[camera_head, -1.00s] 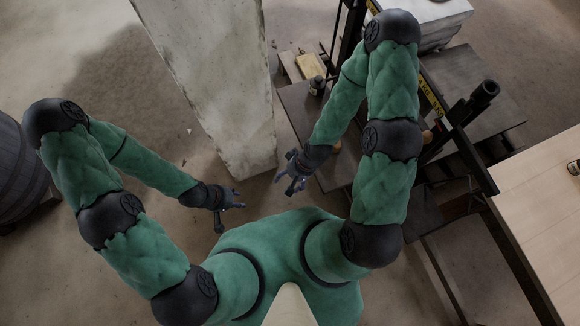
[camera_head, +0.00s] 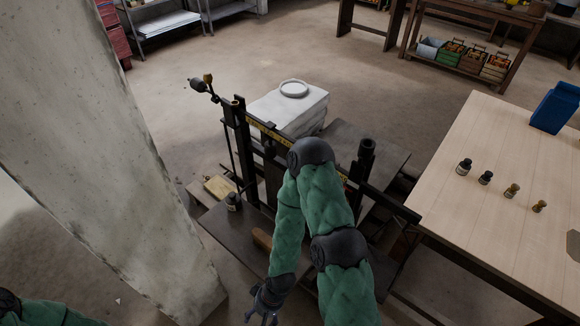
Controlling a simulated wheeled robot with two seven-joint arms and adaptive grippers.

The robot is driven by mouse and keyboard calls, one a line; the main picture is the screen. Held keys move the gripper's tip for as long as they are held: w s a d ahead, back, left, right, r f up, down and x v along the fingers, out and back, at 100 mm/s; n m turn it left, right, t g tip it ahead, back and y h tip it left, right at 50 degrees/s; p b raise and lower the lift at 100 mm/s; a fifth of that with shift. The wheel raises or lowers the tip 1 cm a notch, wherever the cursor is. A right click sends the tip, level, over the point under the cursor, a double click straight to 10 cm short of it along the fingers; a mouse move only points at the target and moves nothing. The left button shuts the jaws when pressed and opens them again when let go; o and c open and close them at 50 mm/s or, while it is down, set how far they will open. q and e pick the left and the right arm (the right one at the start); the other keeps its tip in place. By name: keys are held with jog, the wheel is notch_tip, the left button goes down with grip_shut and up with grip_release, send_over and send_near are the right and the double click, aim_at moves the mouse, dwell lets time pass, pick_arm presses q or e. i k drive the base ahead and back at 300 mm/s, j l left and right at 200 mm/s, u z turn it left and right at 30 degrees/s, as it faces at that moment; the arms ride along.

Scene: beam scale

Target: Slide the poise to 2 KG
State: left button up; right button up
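The beam scale's dark metal frame stands in the middle of the head view. Its beam (camera_head: 254,124) carries a yellow strip with dark marks. My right arm hides the beam's right part. A small dark piece sits on the beam (camera_head: 268,133); I cannot tell whether it is the poise. My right gripper (camera_head: 263,317) is at the bottom edge, below and apart from the beam. Its fingers look spread and empty, with the tips partly cut off. My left gripper is out of view; only part of my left arm shows at bottom left.
A concrete pillar (camera_head: 100,150) rises on the left. A dark platform (camera_head: 235,232) holds a dark weight (camera_head: 233,202). A white block (camera_head: 300,105) stands behind the beam. A wooden table (camera_head: 500,220) with several small weights and a blue bin (camera_head: 554,108) is at right.

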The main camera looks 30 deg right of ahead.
aim_at(270, 145)
jog(key=k+z, duration=0.15)
jog(key=z, duration=0.3)
jog(key=k+z, duration=0.15)
jog(key=z, duration=0.25)
jog(key=i, duration=0.45)
jog(key=z, duration=0.05)
